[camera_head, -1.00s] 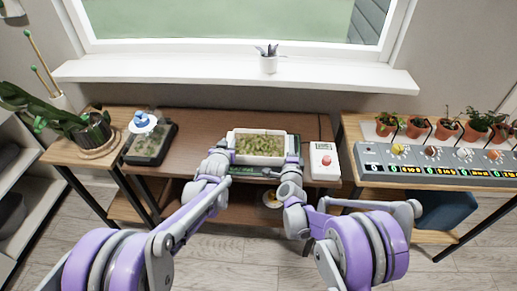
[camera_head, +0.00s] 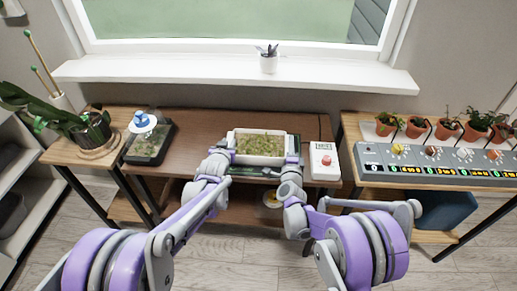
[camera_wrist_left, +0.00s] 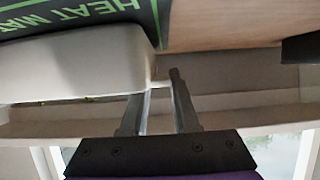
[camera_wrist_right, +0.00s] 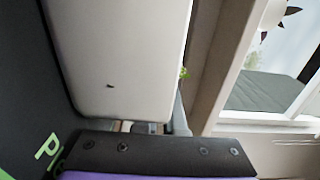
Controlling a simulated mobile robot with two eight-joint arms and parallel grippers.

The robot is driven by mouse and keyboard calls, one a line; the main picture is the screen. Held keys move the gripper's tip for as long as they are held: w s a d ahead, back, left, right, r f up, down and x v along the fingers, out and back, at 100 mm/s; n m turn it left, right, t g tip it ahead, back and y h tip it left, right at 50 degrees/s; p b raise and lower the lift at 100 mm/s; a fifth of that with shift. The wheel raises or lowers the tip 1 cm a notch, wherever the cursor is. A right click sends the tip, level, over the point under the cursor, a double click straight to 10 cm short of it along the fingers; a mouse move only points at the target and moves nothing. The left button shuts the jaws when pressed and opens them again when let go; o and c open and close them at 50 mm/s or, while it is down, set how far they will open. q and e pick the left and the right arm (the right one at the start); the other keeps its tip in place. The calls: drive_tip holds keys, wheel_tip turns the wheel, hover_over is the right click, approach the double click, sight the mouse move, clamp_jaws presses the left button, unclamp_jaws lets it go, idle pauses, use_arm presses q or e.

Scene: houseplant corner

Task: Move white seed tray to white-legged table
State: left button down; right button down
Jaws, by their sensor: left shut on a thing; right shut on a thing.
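The white seed tray (camera_head: 233,140), filled with small green seedlings, sits level at the middle of the brown table, over a dark heat mat (camera_head: 245,171). My left gripper (camera_head: 229,155) is shut on the tray's left end. My right gripper (camera_head: 291,160) is shut on its right end. The tray's pale wall fills part of the left wrist view (camera_wrist_left: 70,65) and the right wrist view (camera_wrist_right: 120,55). The heat mat with green lettering also shows in the left wrist view (camera_wrist_left: 90,18). I cannot tell whether the tray touches the mat. I see no white-legged table.
A white box with a red knob (camera_head: 323,160) stands close right of the tray. A dark lidded tray (camera_head: 150,145) stands to the left. A grey panel with displays (camera_head: 440,167) and potted plants (camera_head: 416,127) occupy the right table. Brown tabletop (camera_head: 195,150) is clear left of the tray.

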use_arm(q)
drive_tip(key=shift+r, duration=0.1)
idle(0.6)
